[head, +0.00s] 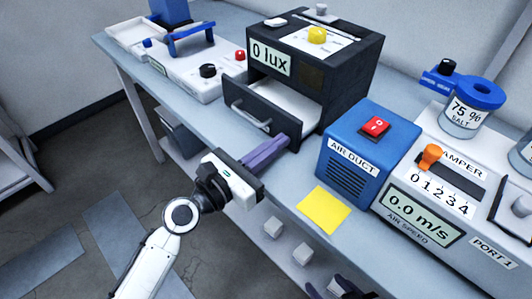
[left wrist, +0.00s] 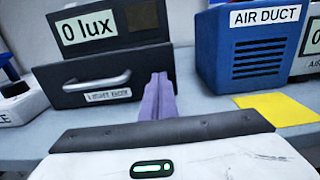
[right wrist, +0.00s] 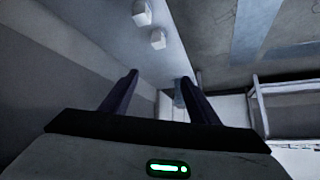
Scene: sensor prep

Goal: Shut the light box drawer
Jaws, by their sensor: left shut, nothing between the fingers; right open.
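The black light box (head: 345,88), marked 0 lux, stands on the bench. Its drawer (head: 262,117) is pulled out, showing a pale inside. The drawer front with its grey handle (left wrist: 97,82) also faces me in the left wrist view. My left gripper (head: 284,142) is shut and empty, its purple fingertips at the right end of the drawer front. In the left wrist view its fingertips (left wrist: 159,76) overlap the drawer's right edge; I cannot tell whether they touch. My right gripper (right wrist: 160,90) is open and empty, low at the bench's front.
A blue air duct box (head: 365,150) with a red switch stands right of the drawer. A yellow note (head: 323,210) lies before it. A white control panel (head: 190,75) is left of the light box. White blocks (head: 273,226) sit on a lower shelf.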

